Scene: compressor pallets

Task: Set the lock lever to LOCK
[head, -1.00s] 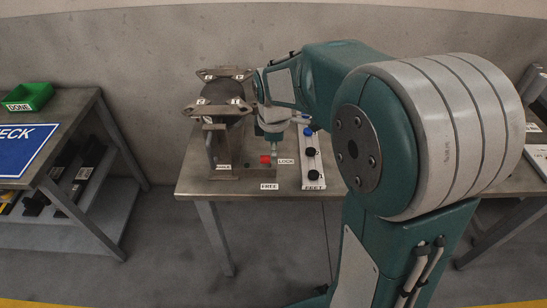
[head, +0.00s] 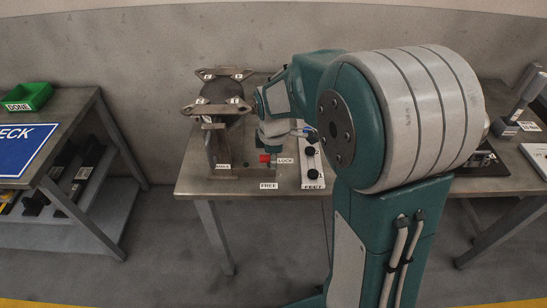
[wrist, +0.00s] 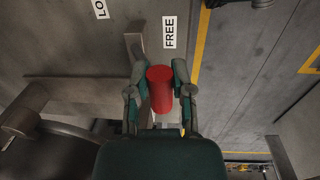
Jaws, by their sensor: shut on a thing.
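The lock lever's red handle (head: 264,158) is at the front of the fixture on the middle table, just left of the LOCK label (head: 285,161) and behind the FREE label (head: 268,185). In the wrist view the red handle (wrist: 160,88) is between the two fingers of my gripper (wrist: 158,72), which is shut on it. The FREE label (wrist: 169,32) lies just beyond the fingertips, and the LOCK label (wrist: 99,8) is cut off at the upper left. In the head view my gripper (head: 268,157) partly covers the lever, so its exact angle cannot be told.
The fixture (head: 222,175) with a dark round unit and metal brackets (head: 224,105) stands left of my gripper. A white strip with dark knobs (head: 312,165) lies to its right. A side table with a green DONE bin (head: 28,97) stands at the left.

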